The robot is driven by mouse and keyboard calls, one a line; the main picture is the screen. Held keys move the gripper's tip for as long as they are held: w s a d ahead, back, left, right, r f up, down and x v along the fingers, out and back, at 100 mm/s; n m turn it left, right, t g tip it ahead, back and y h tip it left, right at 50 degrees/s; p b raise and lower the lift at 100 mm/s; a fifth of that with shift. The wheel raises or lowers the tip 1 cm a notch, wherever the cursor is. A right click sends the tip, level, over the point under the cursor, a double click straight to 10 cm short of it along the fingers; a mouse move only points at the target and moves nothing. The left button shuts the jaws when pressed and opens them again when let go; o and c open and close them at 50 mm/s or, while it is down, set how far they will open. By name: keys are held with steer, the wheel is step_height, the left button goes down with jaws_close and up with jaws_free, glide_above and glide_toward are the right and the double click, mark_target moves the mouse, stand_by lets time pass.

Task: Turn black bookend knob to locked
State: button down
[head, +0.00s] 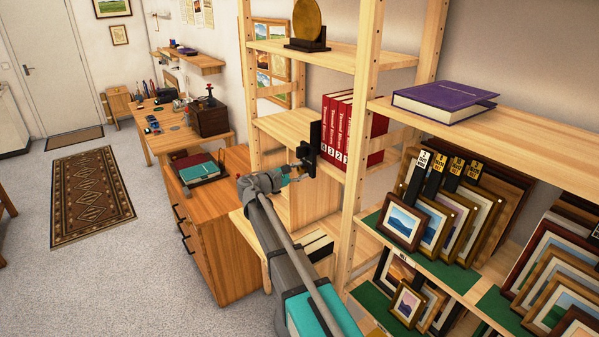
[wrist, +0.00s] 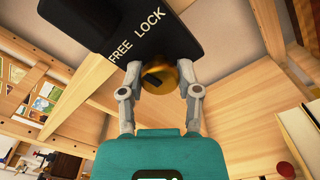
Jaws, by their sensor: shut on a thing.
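The black bookend (head: 315,136) stands upright at the left end of a row of red books (head: 340,128) on a middle shelf. In the wrist view the bookend (wrist: 150,28) fills the top, with the white words FREE on the left and LOCK on the right. Its brass knob (wrist: 160,86) is just below the words, with a dark mark on its face. I cannot tell clearly which word the mark points to. My gripper (wrist: 161,75) has a finger on each side of the knob and is shut on it. In the head view my gripper (head: 299,172) reaches the bookend's lower part; the knob is hidden.
Above is a shelf with a gold disc (head: 306,18) on a black stand. A purple book (head: 444,101) lies on the right shelf, framed prints (head: 403,221) below. A wooden drawer cabinet (head: 211,225) stands left of my arm.

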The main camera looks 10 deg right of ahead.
steer(key=m, duration=0.5)
steer(key=shift+m, duration=2.6)
steer(key=shift+c, duration=1.5)
jaws_free()
steer(key=v, duration=1.2)
steer(key=shift+w, duration=0.1)
